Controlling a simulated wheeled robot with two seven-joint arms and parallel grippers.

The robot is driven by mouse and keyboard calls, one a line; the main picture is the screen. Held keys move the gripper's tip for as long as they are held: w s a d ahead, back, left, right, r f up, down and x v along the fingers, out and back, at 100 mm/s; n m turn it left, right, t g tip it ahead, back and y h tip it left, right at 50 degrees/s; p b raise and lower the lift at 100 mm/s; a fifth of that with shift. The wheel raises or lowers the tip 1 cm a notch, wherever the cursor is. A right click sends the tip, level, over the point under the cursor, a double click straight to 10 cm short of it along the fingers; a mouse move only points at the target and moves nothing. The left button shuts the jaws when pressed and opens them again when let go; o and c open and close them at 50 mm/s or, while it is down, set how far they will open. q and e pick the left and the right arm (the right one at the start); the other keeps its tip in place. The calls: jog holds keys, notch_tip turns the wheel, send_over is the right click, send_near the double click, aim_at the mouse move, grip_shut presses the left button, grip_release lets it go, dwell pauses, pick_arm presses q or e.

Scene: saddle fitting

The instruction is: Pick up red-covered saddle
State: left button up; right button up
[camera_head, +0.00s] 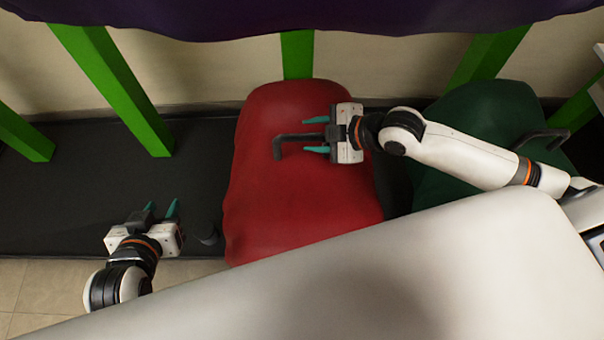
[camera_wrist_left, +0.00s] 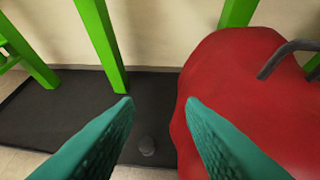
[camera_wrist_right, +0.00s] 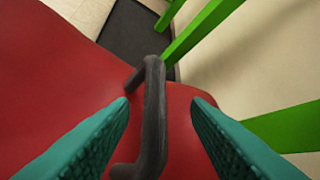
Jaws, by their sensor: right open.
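The red-covered saddle (camera_head: 270,200) stands on the black platform in the middle of the head view. It also shows at the right of the left wrist view (camera_wrist_left: 240,90) and fills much of the right wrist view (camera_wrist_right: 60,100). A dark handle (camera_head: 290,137) rises from its top. My right gripper (camera_head: 316,135) is open over the saddle, its fingers on either side of the handle. In the right wrist view the handle (camera_wrist_right: 154,105) lies between the fingertips, with gaps on both sides. My left gripper (camera_head: 160,210) is open and empty, left of the saddle.
A green-covered saddle (camera_head: 475,110) with its own dark handle (camera_head: 545,138) stands to the right, partly behind my right arm. Green posts (camera_head: 118,90) line the back under a purple cover (camera_head: 280,15). The black platform (camera_head: 60,200) is clear at left, except a small dark knob (camera_head: 207,234).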

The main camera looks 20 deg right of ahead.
aim_at(305, 136)
jog(key=b+x, duration=0.1)
jog(key=x, duration=0.3)
jog(key=shift+s+a, duration=0.1)
jog(key=shift+s, duration=0.15)
pick_arm(q)
jog(key=w+r+t, duration=0.1)
jog(key=w+d+r+t, duration=0.1)
jog(key=r, duration=0.1)
jog(key=w+r+t+h, duration=0.1)
jog(key=shift+w+d+r+t, duration=0.15)
jog(key=shift+d+r+t, duration=0.1)
jog(key=shift+t, duration=0.05)
pick_arm(e)
grip_shut()
dwell(0.5)
jog(key=shift+r, duration=0.15)
